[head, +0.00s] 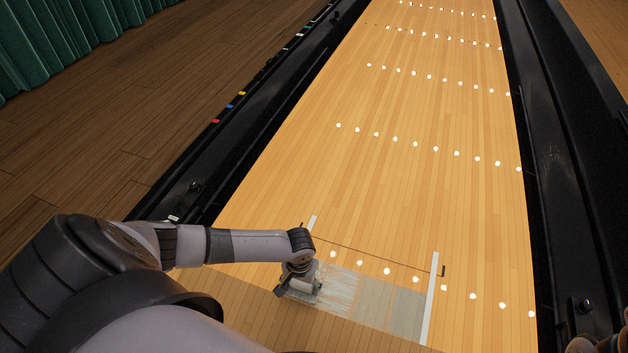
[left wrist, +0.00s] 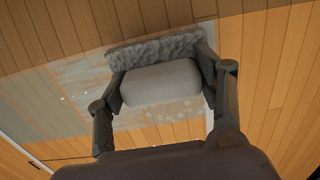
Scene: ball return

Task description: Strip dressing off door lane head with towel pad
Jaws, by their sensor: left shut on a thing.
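My left gripper (head: 299,272) is low over the near left end of the lane head. In the left wrist view, its two fingers (left wrist: 158,100) are shut on the pale rounded body of the towel pad (left wrist: 160,85). The pad's fluffy grey face lies against or just over the boards; I cannot tell which. The dressing (head: 385,305) is a dull grey-green film across the lane between two white strips. Beside the pad it is paler and streaked. Dark parts at the bottom right corner of the head view may be my right gripper (head: 598,344), mostly cut off.
A white strip (head: 430,300) bounds the patch on the right, with a small dark piece beside its top. Rows of white dots cross the bare lane (head: 400,190) beyond. Black gutters (head: 265,100) run along both sides.

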